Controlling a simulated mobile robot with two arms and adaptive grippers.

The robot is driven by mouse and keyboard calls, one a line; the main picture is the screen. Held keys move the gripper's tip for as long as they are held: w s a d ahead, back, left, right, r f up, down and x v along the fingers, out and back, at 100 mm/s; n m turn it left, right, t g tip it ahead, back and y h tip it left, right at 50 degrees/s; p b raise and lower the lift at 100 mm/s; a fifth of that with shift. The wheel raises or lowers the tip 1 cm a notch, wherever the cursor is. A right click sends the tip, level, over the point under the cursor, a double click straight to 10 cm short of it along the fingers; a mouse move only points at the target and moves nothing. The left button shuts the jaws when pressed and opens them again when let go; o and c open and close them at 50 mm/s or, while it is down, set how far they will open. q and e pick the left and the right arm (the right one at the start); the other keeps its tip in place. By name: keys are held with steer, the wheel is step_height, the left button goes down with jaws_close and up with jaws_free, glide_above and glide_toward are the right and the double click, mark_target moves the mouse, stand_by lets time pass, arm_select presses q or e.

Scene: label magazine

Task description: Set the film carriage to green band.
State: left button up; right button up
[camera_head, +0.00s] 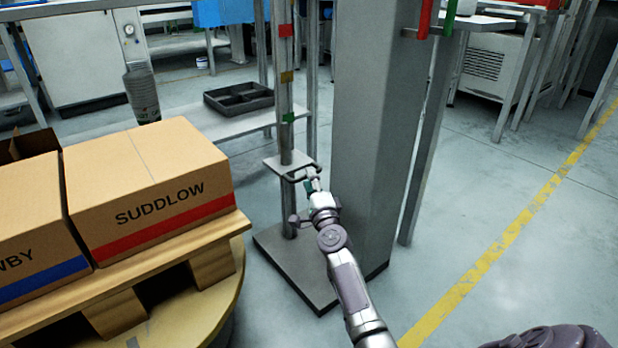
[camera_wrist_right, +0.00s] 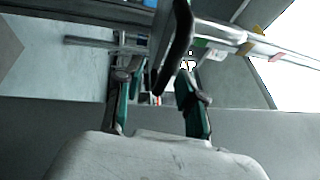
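The film carriage (camera_head: 284,163) is a grey plate around an upright metal post, with a dark handle (camera_head: 303,176) on its right side. Red (camera_head: 286,31), yellow (camera_head: 287,77) and green (camera_head: 288,118) bands mark the post. The carriage sits below the green band, the lowest of the three. My right gripper (camera_head: 315,186) is at the handle. In the right wrist view its teal fingers (camera_wrist_right: 155,78) stand apart, with the dark handle bar (camera_wrist_right: 178,45) crossing in front of the gap. I cannot tell whether they touch it. My left gripper is out of view.
A thick grey column (camera_head: 372,130) stands close right of the post, on a dark base plate (camera_head: 290,285). Cartons, one marked SUDDLOW (camera_head: 150,190), sit on a pallet (camera_head: 170,255) at left. A dark tray (camera_head: 239,98) lies on a shelf behind. The floor at right is clear.

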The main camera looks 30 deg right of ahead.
steer(key=v, duration=0.5)
steer(key=shift+s+a, duration=0.1)
steer(key=shift+s, duration=0.1)
